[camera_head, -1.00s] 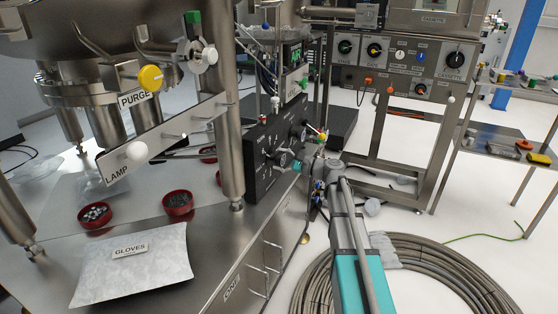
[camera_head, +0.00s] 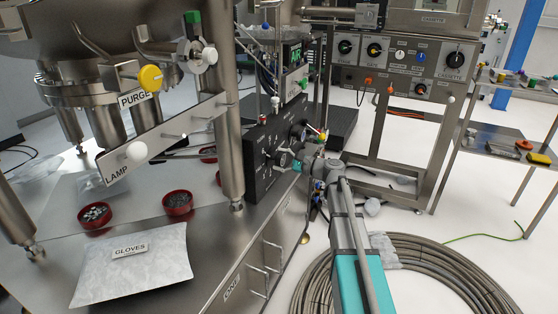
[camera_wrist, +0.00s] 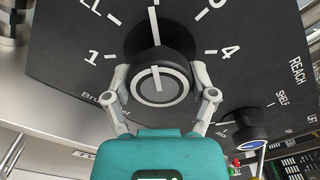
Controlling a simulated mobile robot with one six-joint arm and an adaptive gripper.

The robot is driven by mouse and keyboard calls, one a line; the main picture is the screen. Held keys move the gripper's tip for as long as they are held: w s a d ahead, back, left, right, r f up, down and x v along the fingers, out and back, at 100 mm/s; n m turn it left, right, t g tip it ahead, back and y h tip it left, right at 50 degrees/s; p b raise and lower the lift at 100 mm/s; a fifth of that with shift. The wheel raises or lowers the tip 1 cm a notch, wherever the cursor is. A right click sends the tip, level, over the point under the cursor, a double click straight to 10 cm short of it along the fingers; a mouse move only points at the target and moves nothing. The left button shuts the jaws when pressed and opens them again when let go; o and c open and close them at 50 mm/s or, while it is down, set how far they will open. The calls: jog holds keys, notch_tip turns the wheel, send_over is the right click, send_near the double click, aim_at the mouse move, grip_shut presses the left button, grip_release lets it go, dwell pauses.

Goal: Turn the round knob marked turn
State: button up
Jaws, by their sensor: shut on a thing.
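A round black knob (camera_wrist: 160,86) with a pale ring and a white pointer line sits on a black panel (camera_wrist: 75,60) with a numbered scale. In the wrist view its pointer line runs nearly upright, between the marks 1 and 4. My gripper (camera_wrist: 161,80) is shut on this knob, one grey finger on each side. In the head view my gripper (camera_head: 297,165) is at the front of the black panel (camera_head: 262,150); the knob's details are too small there. I cannot read the word "turn" on the panel.
A smaller black knob (camera_wrist: 240,128) sits to the right on the same panel, near "REACH" and "SHELF". In the head view, a steel post (camera_head: 229,110) stands left of the panel and coiled hose (camera_head: 440,270) lies on the floor. Red bowls (camera_head: 177,204) stand on the bench.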

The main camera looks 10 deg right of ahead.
jog(key=shift+w+r, duration=0.1)
jog(key=shift+w, duration=0.05)
jog(key=o, duration=0.9)
jog(key=shift+o, duration=0.7)
jog(key=shift+s+d, duration=0.1)
jog(key=shift+s, duration=0.15)
jog(key=v, duration=1.1)
jog(key=shift+s+d, duration=0.15)
jog(key=shift+d, duration=0.2)
